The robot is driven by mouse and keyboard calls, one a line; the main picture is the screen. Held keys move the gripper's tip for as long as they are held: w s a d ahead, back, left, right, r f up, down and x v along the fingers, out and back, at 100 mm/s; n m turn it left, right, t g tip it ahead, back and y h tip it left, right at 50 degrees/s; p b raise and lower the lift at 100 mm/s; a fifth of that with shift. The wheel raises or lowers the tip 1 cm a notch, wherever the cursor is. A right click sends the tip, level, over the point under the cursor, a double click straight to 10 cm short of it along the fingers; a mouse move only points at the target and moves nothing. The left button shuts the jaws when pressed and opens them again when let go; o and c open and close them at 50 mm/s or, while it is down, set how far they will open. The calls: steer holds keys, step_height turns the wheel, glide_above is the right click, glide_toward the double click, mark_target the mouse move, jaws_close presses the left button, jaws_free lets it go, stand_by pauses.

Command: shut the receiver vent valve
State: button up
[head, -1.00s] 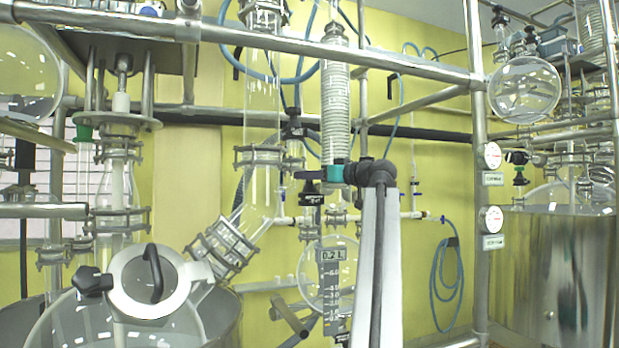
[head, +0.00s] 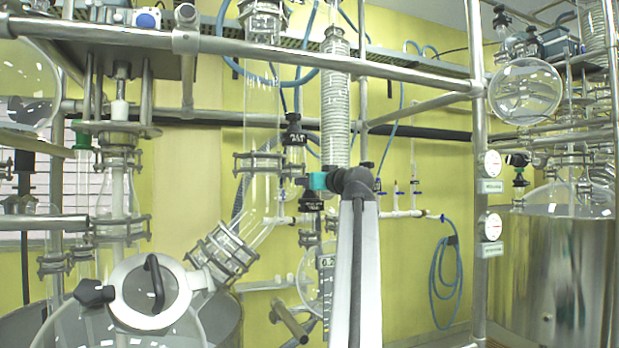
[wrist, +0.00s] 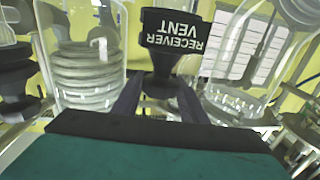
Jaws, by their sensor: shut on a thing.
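The receiver vent valve is a black knob with a white-lettered label; in the wrist view the knob (wrist: 176,38) reads "RECEIVER VENT" upside down and narrows towards my fingers. In the head view the valve (head: 311,205) shows small, just below the fingers, beside the glass column. My gripper (head: 304,182), with a teal body, reaches it from the right. In the wrist view the two dark fingers of my gripper (wrist: 160,98) stand on both sides of the narrow part, shut on it. Where they touch is partly hidden. I cannot tell the valve's turned position.
A coiled glass condenser (head: 335,95) stands just above my gripper. Another black labelled fitting (head: 294,138) is above left. An angled glass pipe (head: 225,250) lies to the left. A steel rail (head: 330,55) crosses above. Two gauges sit on the right post (head: 478,130).

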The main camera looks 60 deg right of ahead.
steer(key=shift+a+r+m+g+h+p, duration=0.15)
steer(key=shift+m+g+h+p, duration=0.3)
steer(key=shift+h+p, duration=0.3)
steer(key=shift+r+m+g+h+p, duration=0.1)
steer(key=shift+m+g+h+p, duration=1.65)
steer(key=shift+p, duration=1.4)
steer(key=o, duration=0.6)
steer(key=shift+o, duration=1.3)
steer(key=shift+w+d, duration=0.1)
steer(key=shift+d, duration=0.2)
steer(key=shift+f+n+t+y+b, duration=0.25)
steer(key=shift+n+t+y+b, duration=0.45)
steer(key=shift+b, duration=0.3)
steer(key=shift+f+b, duration=0.1)
steer(key=shift+b, duration=0.25)
steer(key=shift+n+t+y+b, duration=0.4)
steer(key=shift+t+b, duration=0.1)
steer(key=shift+b, duration=0.2)
